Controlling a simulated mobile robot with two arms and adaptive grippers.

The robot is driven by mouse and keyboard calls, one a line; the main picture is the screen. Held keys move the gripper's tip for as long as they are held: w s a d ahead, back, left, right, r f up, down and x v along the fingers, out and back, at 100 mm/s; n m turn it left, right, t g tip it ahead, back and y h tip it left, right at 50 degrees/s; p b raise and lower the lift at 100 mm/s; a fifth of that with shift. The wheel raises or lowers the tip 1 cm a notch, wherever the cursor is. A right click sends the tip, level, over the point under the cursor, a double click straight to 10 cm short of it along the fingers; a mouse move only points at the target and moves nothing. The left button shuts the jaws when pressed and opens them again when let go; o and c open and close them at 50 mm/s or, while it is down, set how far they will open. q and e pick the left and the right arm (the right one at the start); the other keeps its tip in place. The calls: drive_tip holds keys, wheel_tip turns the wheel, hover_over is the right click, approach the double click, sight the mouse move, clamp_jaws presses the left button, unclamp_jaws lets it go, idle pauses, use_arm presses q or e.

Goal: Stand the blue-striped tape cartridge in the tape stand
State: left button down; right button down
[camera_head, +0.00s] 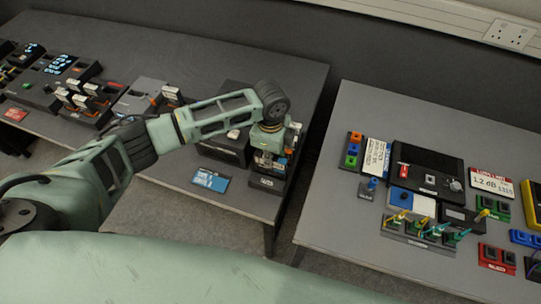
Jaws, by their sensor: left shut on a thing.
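My left gripper (268,150) points down over the tape stand (268,183), a dark holder near the right front edge of the left table. It is shut on a cartridge, which I take for the blue-striped tape cartridge; the fingers mostly hide it. A small blue patch (282,161) shows just right of the fingers. Pale and orange-marked pieces show around the fingertips at the stand. I cannot tell whether the held cartridge touches the stand or is seated in a slot. My right gripper is out of view.
A dark box (224,150) stands close left of the stand, with a blue card (211,180) before it. Racks of cartridges (85,98) stand further left. A gap separates this table from the right table (335,215), which holds a black device (426,168) and coloured connectors.

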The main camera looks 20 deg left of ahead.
use_arm(q)
drive_tip(key=shift+f, duration=1.15)
idle(0.4)
drive_tip(key=c, duration=1.6)
unclamp_jaws()
drive_tip(key=shift+o, duration=0.2)
drive_tip(key=o, duration=0.3)
